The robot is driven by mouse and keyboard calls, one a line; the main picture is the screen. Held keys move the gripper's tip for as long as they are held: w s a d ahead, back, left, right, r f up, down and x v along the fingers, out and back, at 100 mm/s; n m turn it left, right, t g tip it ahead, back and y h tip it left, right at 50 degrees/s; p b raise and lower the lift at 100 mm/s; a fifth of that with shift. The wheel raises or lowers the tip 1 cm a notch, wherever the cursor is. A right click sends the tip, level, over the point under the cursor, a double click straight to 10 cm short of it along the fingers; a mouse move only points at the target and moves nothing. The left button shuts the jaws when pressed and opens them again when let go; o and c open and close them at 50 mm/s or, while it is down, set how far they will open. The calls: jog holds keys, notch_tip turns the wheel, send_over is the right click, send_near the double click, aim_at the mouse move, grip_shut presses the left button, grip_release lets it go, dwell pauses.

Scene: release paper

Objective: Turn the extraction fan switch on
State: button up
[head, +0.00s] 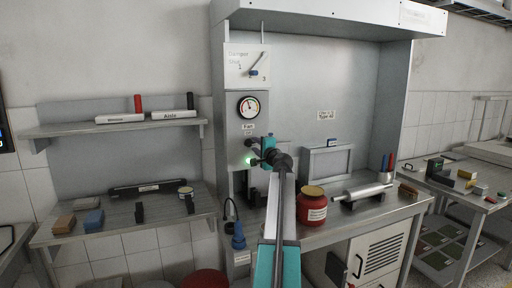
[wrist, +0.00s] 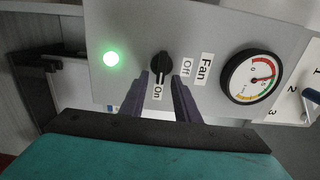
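The black fan switch knob (wrist: 160,66) is on the grey panel in the wrist view. Its handle lies along the line to the "On" label (wrist: 157,93), and the "Off" label (wrist: 187,67) is to its right. A green lamp (wrist: 111,59) beside it is lit; it also glows in the head view (head: 252,161). My gripper (wrist: 161,76) is open, its two dark fingers on either side of the knob's lower end; contact cannot be told. In the head view my gripper (head: 258,157) is at the panel and hides the knob.
A pressure gauge (wrist: 253,76) is beside the "Fan" label. A damper dial (head: 247,66) is above it. Shelves (head: 110,128) with small items are at left.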

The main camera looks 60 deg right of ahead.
jog(key=shift+s+a, duration=0.1)
jog(key=b+v, duration=0.2)
jog(key=v, duration=1.1)
jog(key=shift+s+a+b, duration=0.2)
jog(key=shift+a+b, duration=0.05)
jog(key=shift+b, duration=0.15)
dwell(0.4)
